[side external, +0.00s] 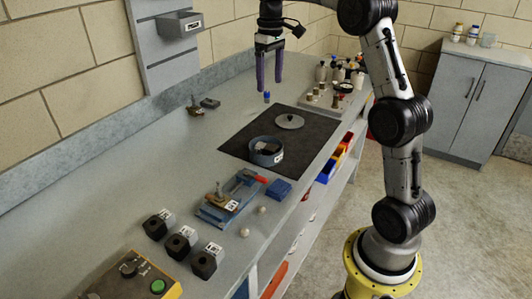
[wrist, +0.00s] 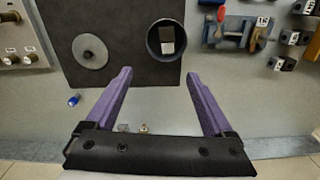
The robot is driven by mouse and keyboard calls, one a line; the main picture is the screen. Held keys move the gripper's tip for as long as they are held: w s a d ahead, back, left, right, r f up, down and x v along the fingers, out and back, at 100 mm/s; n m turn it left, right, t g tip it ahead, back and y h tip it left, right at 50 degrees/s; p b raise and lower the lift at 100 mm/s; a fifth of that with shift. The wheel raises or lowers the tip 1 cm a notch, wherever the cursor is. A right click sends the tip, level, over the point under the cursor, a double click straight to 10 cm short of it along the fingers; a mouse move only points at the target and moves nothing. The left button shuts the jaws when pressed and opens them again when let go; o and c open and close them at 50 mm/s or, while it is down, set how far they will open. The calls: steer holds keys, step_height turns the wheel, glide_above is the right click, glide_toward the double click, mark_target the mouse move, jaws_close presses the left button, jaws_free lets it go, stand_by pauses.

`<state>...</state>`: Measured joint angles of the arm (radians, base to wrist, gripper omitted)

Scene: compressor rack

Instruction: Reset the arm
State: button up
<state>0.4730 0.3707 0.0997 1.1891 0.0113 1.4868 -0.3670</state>
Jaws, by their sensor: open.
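My gripper (side external: 268,72) has two purple fingers and is held well above the grey workbench (side external: 110,200), pointing down. In the wrist view my gripper (wrist: 162,88) is open, with nothing between its fingers. Below it lies a black mat (side external: 236,146). On the mat are a blue-grey ring-shaped container (side external: 266,152) with dark and light items inside, and a round metal lid (side external: 290,121) with a small central knob. The container (wrist: 166,38) and lid (wrist: 90,52) lie apart in the wrist view too.
A blue vise-like fixture (side external: 228,203), several black labelled blocks (side external: 181,242) and a green-button control box (side external: 135,275) stand nearer the camera. A tray of bottles and knobs (side external: 322,104) is at the far end.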

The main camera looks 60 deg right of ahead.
steer(key=s+a+r+n+t, duration=0.1)
steer(key=s+a+r, duration=0.4)
steer(key=a, duration=0.2)
steer(key=s+a+r+n+t, duration=0.1)
steer(key=s+a+r+t, duration=0.1)
steer(key=s+a+r, duration=0.4)
steer(key=s+a+f+t, duration=0.2)
steer(key=s+a+f, duration=0.45)
steer(key=s, duration=0.35)
steer(key=s+a+f, duration=0.1)
steer(key=s+f, duration=0.3)
steer(key=f, duration=0.4)
steer(key=shift+s+a+m+t, duration=0.15)
steer(key=shift+a+m+t, duration=0.15)
steer(key=shift+m, duration=0.1)
